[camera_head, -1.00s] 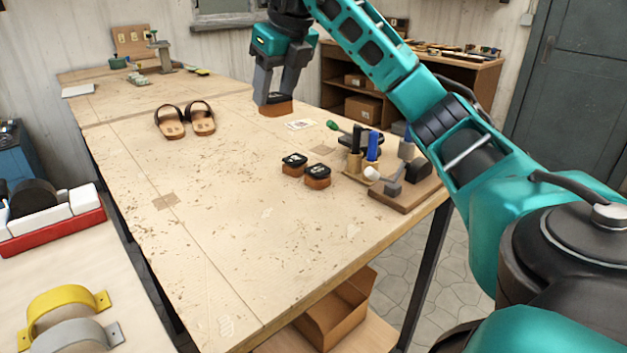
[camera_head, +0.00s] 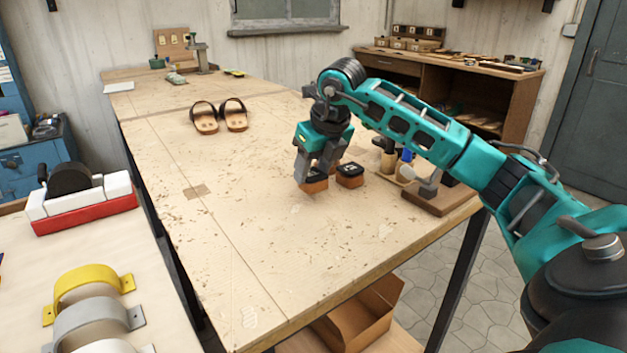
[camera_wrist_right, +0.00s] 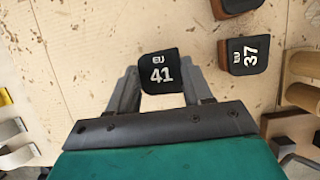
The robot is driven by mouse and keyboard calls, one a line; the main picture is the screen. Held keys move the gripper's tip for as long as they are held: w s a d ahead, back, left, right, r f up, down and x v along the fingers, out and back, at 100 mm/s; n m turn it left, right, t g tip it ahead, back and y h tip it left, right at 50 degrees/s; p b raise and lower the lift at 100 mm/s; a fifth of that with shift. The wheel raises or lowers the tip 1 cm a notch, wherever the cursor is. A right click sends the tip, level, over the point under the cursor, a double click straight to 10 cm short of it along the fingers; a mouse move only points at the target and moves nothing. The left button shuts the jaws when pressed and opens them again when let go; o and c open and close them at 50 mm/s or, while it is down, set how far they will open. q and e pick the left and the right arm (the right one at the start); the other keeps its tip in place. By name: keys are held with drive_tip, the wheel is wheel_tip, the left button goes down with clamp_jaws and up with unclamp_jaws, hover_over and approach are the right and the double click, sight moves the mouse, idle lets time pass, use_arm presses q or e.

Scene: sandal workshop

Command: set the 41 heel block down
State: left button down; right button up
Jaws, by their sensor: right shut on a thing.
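My right gripper (camera_head: 310,172) is low over the near-middle of the workbench (camera_head: 240,235), shut on the 41 heel block. The 41 heel block (camera_head: 314,186) is brown with a black top; in the wrist view its top (camera_wrist_right: 160,72) reads "EU 41" between the fingers. I cannot tell whether its underside touches the bench. The 37 heel block (camera_wrist_right: 245,55) lies to its right, apart from it. A similar block (camera_head: 350,181) stands right of my gripper in the head view. Another block (camera_wrist_right: 235,6) shows partly at the wrist view's top edge. My left gripper is not in view.
A tool stand (camera_head: 440,197) is at the bench's right edge, with handled tools behind it. A pair of sandals (camera_head: 219,118) lies farther back. The bench's front and left are clear.

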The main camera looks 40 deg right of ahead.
drive_tip(key=shift+f, duration=1.3)
drive_tip(key=shift+f, duration=0.2)
drive_tip(key=o, duration=1)
drive_tip(key=shift+o, duration=0.2)
drive_tip(key=shift+s+r, duration=0.1)
drive_tip(key=shift+r, duration=0.4)
drive_tip(key=p+v, duration=0.1)
drive_tip(key=v, duration=1)
drive_tip(key=shift+r, duration=0.2)
